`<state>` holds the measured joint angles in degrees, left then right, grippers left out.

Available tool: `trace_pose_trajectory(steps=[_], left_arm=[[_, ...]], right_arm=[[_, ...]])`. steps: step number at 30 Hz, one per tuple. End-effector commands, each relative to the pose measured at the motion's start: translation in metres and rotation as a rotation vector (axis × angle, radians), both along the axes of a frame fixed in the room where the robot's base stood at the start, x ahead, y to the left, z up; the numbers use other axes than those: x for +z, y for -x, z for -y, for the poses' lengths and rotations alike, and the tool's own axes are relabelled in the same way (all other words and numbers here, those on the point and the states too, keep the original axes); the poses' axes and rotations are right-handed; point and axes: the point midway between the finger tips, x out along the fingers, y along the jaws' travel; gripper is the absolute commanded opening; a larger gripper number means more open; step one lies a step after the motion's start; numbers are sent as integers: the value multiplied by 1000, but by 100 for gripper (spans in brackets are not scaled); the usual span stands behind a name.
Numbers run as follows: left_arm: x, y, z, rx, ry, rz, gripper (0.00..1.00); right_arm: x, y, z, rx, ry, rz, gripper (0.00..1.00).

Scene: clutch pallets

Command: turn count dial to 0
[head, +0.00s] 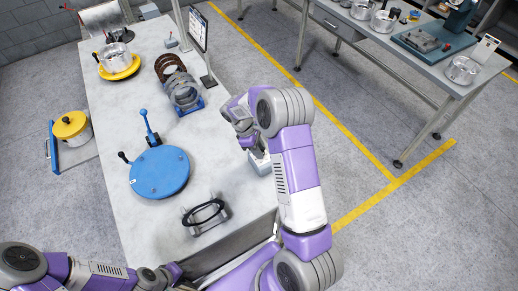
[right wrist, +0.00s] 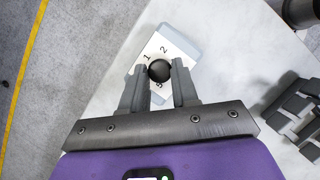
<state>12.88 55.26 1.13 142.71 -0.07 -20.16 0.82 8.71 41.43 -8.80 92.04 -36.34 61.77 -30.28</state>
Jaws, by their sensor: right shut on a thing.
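The count dial (right wrist: 176,45) is a pale box with a black round knob (right wrist: 159,70) on its face. In the right wrist view the digits 1 and 2 show above the knob, and another digit is partly covered below it. In the head view the dial's box (head: 260,165) stands near the table's right edge, largely behind my right arm. My right gripper (right wrist: 159,76) is shut on the knob, one finger at each side. The knob's pointer cannot be made out. My left gripper (head: 167,274) is low in the head view, away from the dial; its fingers are unclear.
A blue round plate (head: 160,172) with levers and a black oval ring on a metal holder (head: 205,213) share the table (head: 140,75). Clutch discs stand in a blue rack (head: 190,106). A screen on a stand (head: 198,32) is behind. Bare tabletop lies left of the dial.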

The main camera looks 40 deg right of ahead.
Motion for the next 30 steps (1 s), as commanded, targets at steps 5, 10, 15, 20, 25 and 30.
trace_pose_trajectory(steps=[5,10,15,20,25,30], left_arm=[[0,0,0,0,0,0,35],[0,0,0,0,0,0,35],[0,0,0,0,0,0,35],[0,0,0,0,0,0,35],[0,0,0,0,0,0,35],[0,0,0,0,0,0,35]], right_arm=[[0,0,0,1,-1,-1,31],[0,0,0,1,-1,-1,55],[0,0,0,0,-1,-1,55],[4,-2,-1,0,0,1,55],[27,-9,-7,1,-1,4,55],[53,-18,-14,1,0,3,55]])
